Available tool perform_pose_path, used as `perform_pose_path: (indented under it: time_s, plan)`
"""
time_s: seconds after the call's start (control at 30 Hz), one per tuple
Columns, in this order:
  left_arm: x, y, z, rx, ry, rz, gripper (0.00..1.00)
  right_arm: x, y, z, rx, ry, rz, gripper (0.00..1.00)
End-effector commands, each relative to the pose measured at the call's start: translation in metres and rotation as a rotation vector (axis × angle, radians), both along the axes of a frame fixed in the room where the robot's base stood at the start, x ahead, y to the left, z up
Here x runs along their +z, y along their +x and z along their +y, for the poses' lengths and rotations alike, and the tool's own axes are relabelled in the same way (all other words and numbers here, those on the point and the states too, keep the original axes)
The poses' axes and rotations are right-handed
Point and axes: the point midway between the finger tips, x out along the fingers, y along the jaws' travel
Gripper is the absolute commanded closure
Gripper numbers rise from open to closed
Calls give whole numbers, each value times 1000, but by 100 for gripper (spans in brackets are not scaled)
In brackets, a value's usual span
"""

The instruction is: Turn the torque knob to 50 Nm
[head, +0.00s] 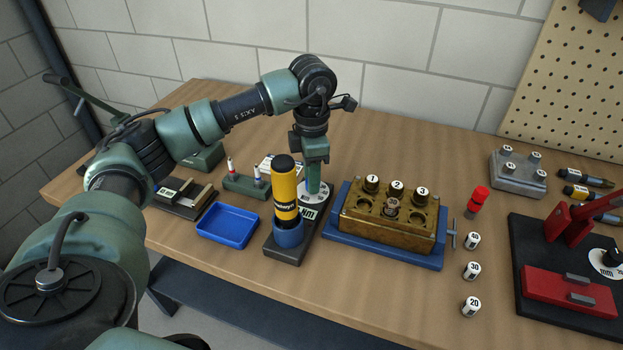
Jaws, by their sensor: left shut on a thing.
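The torque dial (311,205) is a white disc with dark markings and an Nm label, on a dark base plate (285,252). My left gripper (314,190) points down from above onto the middle of this dial. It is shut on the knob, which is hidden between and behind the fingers. The reading of the knob cannot be made out. A yellow tool with a black cap (285,193) stands upright in a blue holder on the same base, just in front and left of the dial. My right gripper is not in view.
A brass block (389,230) with numbered caps sits in a blue vise to the right. A blue tray (228,225) and a green stand (245,186) lie left. Weights marked 30 (471,271) and 20, and a red press (570,290), are at the right.

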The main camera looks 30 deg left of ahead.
Motion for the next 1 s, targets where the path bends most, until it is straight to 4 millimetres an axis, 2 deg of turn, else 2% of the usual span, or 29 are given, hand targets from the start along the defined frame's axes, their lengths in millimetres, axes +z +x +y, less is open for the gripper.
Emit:
perform_pose_path:
  time_s: [0.3,0.83,0.87,0.9,1.0]
  plan:
    - [1,2,0,-110,-2,-6,100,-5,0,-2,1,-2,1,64]
    - [1,1,0,-131,-2,-6,100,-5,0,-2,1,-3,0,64]
    - [1,1,0,-131,-2,-6,61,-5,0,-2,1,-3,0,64]
    - [1,1,0,-131,-1,-6,50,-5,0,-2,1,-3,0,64]
    - [1,1,0,-130,-1,-4,48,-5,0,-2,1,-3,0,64]
